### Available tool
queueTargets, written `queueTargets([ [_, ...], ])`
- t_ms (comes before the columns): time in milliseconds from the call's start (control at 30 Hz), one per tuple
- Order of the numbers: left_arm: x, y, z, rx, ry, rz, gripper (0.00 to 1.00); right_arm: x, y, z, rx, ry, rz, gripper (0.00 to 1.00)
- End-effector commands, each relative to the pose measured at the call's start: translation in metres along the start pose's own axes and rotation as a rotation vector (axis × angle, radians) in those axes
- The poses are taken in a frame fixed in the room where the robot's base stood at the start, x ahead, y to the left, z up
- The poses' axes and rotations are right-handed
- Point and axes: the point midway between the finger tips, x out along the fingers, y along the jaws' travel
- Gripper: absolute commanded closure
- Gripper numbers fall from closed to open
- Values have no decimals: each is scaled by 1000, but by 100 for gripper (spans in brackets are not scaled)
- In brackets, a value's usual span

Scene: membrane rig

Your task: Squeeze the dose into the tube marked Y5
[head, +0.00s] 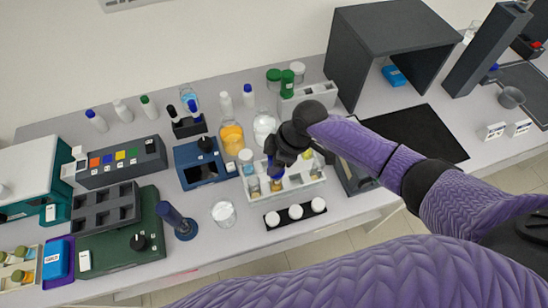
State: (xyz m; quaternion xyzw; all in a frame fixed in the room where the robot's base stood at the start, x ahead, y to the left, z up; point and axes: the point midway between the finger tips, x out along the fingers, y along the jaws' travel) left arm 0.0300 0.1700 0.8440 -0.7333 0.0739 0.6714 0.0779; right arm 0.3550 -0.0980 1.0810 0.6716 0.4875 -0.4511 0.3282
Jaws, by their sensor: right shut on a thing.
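My right gripper (275,168) is over the white tube rack (312,186) in the middle of the bench. It is shut on a small, mostly hidden thing, and a bit of blue shows at the fingers. Several tubes with amber contents stand in the rack, one of them (254,187) left of the gripper and one (277,185) just below it. The marks on the tubes are too small to read, so I cannot tell which is Y5. Whether the held thing touches a tube is unclear. My left gripper is not in view.
A black strip with white caps (295,213) lies in front of the rack. A clear beaker (223,213) and a dark blue upright tool (176,221) stand to the left. An orange-filled bottle (231,136) is behind. A dark hood (384,50) stands at back right.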

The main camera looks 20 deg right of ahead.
Motion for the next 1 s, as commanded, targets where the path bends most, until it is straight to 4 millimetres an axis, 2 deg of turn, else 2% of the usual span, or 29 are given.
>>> queueTargets([
  [133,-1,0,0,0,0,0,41,-1,0,0,0,0,0,100],
  [233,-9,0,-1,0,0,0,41,-8,0,-3,0,0,0,100],
  [833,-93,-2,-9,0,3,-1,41,-88,0,-36,0,0,0,100],
  [900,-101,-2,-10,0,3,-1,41,-95,0,-39,0,0,0,100],
  [1000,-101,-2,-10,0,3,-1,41,-95,0,-39,0,0,0,100],
])
